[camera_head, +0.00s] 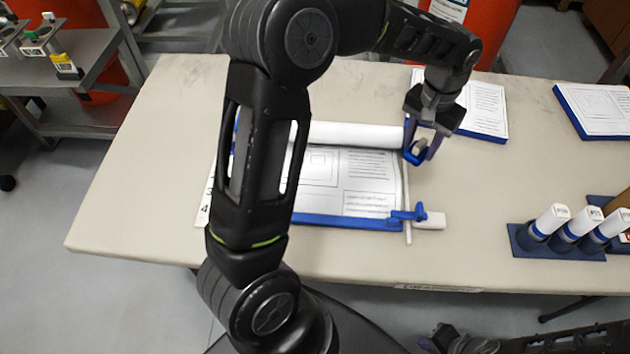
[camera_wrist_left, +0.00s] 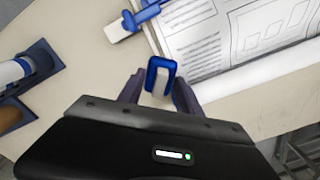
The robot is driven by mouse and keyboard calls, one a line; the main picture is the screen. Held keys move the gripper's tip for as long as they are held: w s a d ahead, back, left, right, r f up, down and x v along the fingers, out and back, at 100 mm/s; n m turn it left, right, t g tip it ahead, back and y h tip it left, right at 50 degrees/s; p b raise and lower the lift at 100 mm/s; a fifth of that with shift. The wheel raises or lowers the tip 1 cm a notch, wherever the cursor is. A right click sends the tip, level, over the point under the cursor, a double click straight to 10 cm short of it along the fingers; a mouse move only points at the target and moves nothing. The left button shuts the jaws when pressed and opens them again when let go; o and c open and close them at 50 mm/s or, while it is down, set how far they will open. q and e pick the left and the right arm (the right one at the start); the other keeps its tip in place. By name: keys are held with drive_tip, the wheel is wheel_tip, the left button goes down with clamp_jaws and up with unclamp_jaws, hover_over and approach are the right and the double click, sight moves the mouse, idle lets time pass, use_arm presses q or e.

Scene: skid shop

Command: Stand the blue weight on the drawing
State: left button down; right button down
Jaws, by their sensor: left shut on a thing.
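The drawing (camera_head: 345,180) lies on a blue-edged board on the table, its far part curled into a white roll (camera_head: 355,136). It also shows in the left wrist view (camera_wrist_left: 200,40). My left gripper (camera_head: 424,150) is shut on the blue weight (camera_head: 414,158), a small blue U-shaped piece with a pale middle. In the left wrist view the weight (camera_wrist_left: 151,76) sits between the fingertips. It is beside the right end of the roll; I cannot tell whether it touches the table. My right gripper (camera_head: 440,342) is at the bottom edge, partly cut off, its opening unclear.
A blue clamp-like piece (camera_head: 408,215) with a white block (camera_head: 432,221) is at the drawing's near right corner. A blue rack (camera_head: 530,243) holds white cylinders at right. Paper stacks (camera_head: 485,108) lie behind. My left arm hides the drawing's left part. Clear table lies at far left.

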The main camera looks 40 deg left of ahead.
use_arm(q)
drive_tip(key=s+a+f+m+b, duration=0.2)
drive_tip(key=s+a+m+b, duration=0.1)
drive_tip(key=s+a+m, duration=0.7)
drive_tip(key=shift+a+f+m, duration=0.25)
drive_tip(key=shift+a+m, duration=0.05)
drive_tip(key=shift+a, duration=0.9)
drive_tip(key=shift+s+f, duration=0.1)
wheel_tip(320, 180, down, 6)
drive_tip(key=shift+f, duration=0.1)
drive_tip(key=shift+f, duration=1.8)
drive_tip(key=shift+f+b, duration=0.15)
drive_tip(key=shift+b, duration=0.15)
